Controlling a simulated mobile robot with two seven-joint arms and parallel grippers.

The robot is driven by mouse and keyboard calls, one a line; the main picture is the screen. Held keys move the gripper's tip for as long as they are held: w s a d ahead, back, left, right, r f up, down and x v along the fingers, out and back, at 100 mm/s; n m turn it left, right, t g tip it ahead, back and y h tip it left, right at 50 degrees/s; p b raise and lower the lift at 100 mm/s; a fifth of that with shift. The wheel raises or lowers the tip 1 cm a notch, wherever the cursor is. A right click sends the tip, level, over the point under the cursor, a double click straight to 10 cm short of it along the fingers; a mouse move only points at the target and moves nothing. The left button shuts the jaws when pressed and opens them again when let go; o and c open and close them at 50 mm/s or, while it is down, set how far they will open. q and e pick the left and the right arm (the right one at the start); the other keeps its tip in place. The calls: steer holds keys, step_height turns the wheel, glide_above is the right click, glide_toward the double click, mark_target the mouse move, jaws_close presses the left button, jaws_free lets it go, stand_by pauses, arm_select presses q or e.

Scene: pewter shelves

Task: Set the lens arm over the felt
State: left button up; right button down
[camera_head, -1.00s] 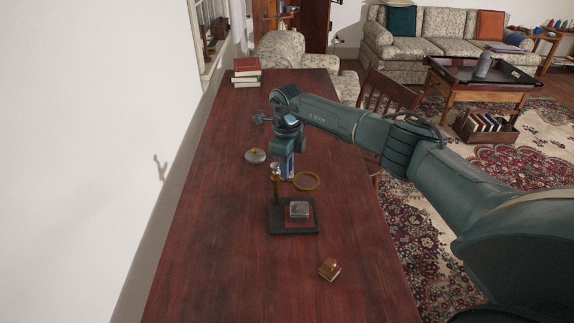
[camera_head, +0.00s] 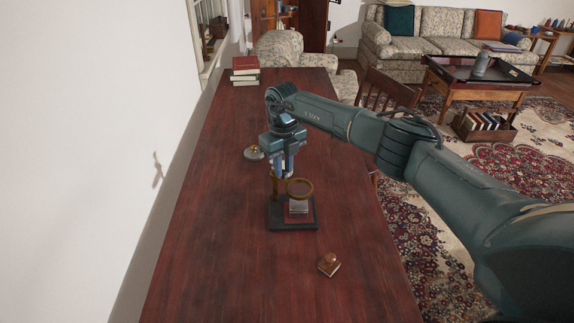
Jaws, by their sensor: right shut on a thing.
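The lens arm ends in a round brass-rimmed lens (camera_head: 299,182). It belongs to a small stand with a brass post (camera_head: 275,188) and a dark square base (camera_head: 283,227). The reddish felt (camera_head: 297,218) lies on the base, with a small silvery block (camera_head: 299,206) on it. In this view the lens overlaps the back of the block and the felt's far part. My right gripper (camera_head: 283,172) points down and is shut on the lens arm beside the post. The fingers partly hide the arm and the post top. My left gripper is not in view.
A small wooden object (camera_head: 329,265) lies in front of the stand. A round metal object with a pale top (camera_head: 253,153) sits behind it, near my gripper. Stacked books (camera_head: 246,71) are at the table's far left. The front of the table (camera_head: 230,280) is clear.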

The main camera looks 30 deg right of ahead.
stand_by(0.3)
steer(key=c, duration=1.3)
jaws_free()
steer(key=shift+r, duration=0.1)
arm_select(q)
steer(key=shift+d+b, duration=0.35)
steer(key=shift+b, duration=0.35)
arm_select(e)
step_height(320, 180, up, 13)
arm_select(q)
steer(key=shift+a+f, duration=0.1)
